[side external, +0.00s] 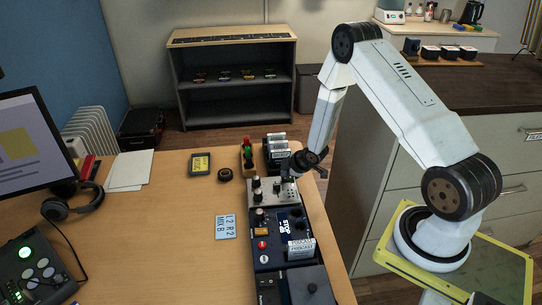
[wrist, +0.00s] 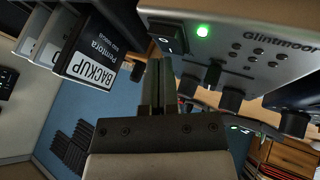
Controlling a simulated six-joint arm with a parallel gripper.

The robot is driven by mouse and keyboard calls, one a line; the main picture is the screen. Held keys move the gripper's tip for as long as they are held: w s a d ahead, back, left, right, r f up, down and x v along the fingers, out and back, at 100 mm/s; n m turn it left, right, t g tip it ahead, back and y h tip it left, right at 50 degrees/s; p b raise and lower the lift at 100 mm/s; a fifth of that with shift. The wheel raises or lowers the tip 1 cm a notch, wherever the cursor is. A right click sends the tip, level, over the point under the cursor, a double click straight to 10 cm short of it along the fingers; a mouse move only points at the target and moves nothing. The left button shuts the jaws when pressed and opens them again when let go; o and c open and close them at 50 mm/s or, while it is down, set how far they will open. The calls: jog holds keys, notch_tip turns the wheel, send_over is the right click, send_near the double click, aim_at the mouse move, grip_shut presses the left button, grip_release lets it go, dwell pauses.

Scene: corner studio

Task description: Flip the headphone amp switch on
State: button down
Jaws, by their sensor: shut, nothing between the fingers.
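The headphone amp (side external: 273,199) appears to be the silver box with black knobs on the desk's right part. In the wrist view, its silver face (wrist: 270,28) reads "Glintmoor" and has a lit green light (wrist: 203,31). A black rocker switch (wrist: 167,40) sits beside that light. My gripper (side external: 290,179) is over the far right part of the box. In the wrist view, my gripper (wrist: 158,66) is shut and empty, its fingertips close below the switch. I cannot tell whether they touch it.
Behind the amp stand dark boxes (side external: 276,152), one labelled "BACKUP" in the wrist view (wrist: 96,66), and a small stand with red and green tops (side external: 247,152). A dark blue unit (side external: 280,236) lies in front. The desk (side external: 180,220) is mostly clear to the left.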

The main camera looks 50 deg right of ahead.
jog(key=shift+r, duration=0.15)
jog(key=shift+r, duration=0.55)
jog(key=shift+r, duration=0.1)
notch_tip(320, 180, up, 6)
jog(key=shift+f, duration=0.1)
dwell(0.7)
